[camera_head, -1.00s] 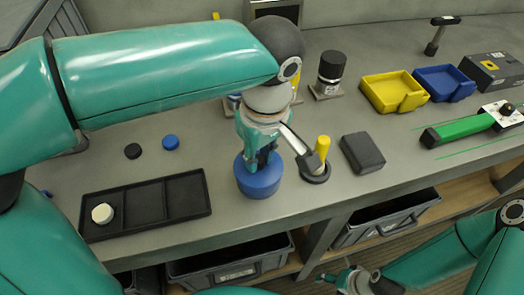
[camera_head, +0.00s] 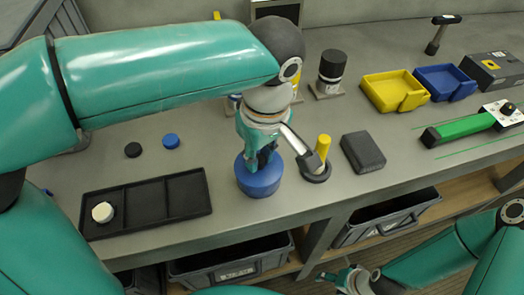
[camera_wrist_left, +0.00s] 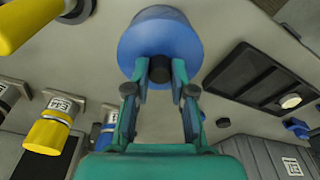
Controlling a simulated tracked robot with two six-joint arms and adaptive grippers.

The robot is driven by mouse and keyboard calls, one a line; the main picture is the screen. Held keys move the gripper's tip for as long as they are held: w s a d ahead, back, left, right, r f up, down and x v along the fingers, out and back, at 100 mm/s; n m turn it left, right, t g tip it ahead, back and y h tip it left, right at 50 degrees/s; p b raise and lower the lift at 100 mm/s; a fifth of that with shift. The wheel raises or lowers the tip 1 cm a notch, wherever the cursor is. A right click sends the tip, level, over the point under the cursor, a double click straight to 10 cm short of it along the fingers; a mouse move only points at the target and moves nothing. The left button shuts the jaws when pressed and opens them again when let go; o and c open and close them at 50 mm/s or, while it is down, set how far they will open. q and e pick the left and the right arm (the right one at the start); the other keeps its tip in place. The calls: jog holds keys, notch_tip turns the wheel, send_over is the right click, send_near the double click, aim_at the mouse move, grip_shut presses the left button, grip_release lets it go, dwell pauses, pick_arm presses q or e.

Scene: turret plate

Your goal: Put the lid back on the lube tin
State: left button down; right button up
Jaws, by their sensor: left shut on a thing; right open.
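The blue lube tin (camera_head: 260,186) stands on the bench near its front edge, below my left gripper (camera_head: 260,162). In the left wrist view, my left gripper (camera_wrist_left: 160,88) is shut on the black knob (camera_wrist_left: 160,68) of the blue lid (camera_wrist_left: 140,55). The lid is over the tin and lined up with it. I cannot tell whether it is fully seated, as the fingers hide part of its top. My right gripper (camera_head: 345,277) is open and empty, low in front of the bench at the bottom of the head view.
A black compartment tray (camera_head: 150,230) holds a white round piece at left. Black and blue caps (camera_head: 171,141) lie behind it. Right of the tin stand a yellow-handled thing (camera_head: 322,148) in a round base and a dark block (camera_head: 362,152). Yellow and blue bins (camera_head: 443,83) stand further back.

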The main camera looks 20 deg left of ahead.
dwell(0.8)
pick_arm(q)
jog(key=c, duration=0.9)
grip_release()
jog(key=o, duration=0.5)
jog(key=shift+s, duration=0.1)
jog(key=shift+r+p, duration=3.15)
jog(key=shift+r, duration=0.35)
grip_shut()
